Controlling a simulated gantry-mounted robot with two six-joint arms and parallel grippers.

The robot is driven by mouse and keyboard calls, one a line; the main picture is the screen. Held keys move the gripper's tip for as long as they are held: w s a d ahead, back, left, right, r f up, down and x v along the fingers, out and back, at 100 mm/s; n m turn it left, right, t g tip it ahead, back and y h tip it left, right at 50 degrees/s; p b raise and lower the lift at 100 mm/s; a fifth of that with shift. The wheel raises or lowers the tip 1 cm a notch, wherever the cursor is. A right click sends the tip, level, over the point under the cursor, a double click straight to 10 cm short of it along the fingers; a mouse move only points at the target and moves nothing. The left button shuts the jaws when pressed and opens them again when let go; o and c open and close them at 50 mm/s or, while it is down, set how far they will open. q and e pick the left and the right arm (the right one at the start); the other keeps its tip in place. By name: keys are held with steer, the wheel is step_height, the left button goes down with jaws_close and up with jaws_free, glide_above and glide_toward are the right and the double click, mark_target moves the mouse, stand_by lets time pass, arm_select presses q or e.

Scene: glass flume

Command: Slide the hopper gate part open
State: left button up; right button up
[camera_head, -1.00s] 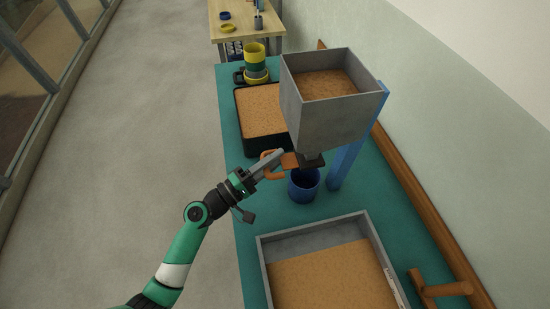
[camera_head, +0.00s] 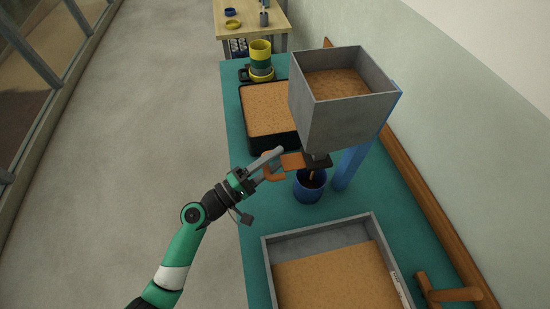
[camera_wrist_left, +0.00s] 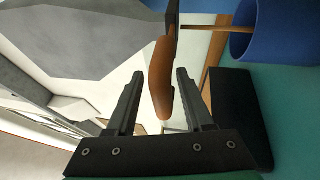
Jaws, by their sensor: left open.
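The grey hopper (camera_head: 340,112) holds brown sand and stands on a blue post. Its orange gate (camera_head: 292,162) sticks out to the left from the dark outlet (camera_head: 318,160), with a handle at the outer end. A thin stream of sand falls from the outlet into the blue cup (camera_head: 308,190) below. My left gripper (camera_head: 271,162) is at the handle. In the left wrist view, the fingers (camera_wrist_left: 160,74) are open, one on each side of the orange handle (camera_wrist_left: 160,85), with gaps visible. The cup also shows there (camera_wrist_left: 268,35). My right gripper is out of view.
A grey tray of sand (camera_head: 268,262) stands in front on the teal table (camera_head: 235,125). A wooden rail (camera_head: 413,180) runs along the wall side.

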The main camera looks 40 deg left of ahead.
arm_select(q)
steer(key=v, duration=1.1)
steer(key=shift+s+b, duration=0.25)
steer(key=shift+b, duration=0.05)
steer(key=shift+r, duration=0.1)
